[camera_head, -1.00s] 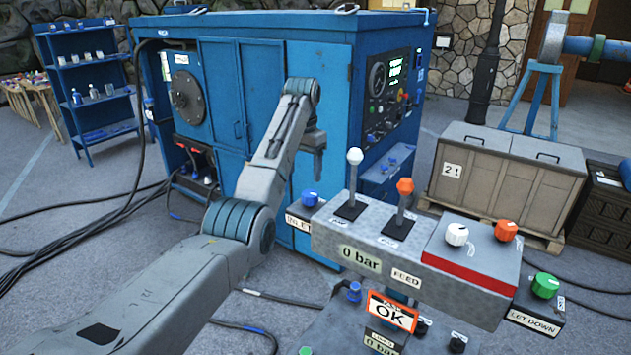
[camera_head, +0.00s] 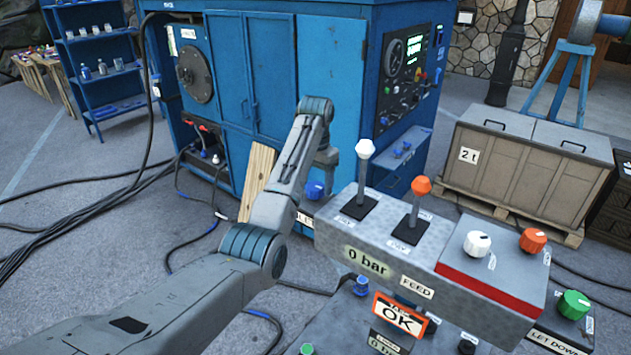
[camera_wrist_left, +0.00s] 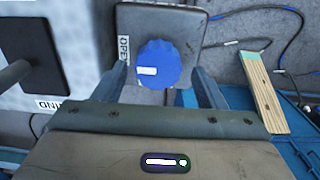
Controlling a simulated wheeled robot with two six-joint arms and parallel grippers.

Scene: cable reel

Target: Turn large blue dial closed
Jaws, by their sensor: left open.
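The large blue dial (camera_head: 314,190) sits on a small grey box at the left end of the control panel, partly hidden behind my left arm in the head view. In the left wrist view the blue dial (camera_wrist_left: 165,62) has a white mark on its left side, facing the partly covered "OPE…" label (camera_wrist_left: 124,48). My left gripper (camera_head: 324,160) points down, just above the dial. In the wrist view its fingers stand apart on either side of the dial, with no clear contact. My right gripper is in neither view.
Beside the dial, the grey panel (camera_head: 385,240) carries a white-topped lever (camera_head: 364,165) and an orange-topped lever (camera_head: 419,202). A blue machine cabinet (camera_head: 330,75) stands behind. A wooden board (camera_head: 257,178) leans behind my left arm. Cables lie on the floor.

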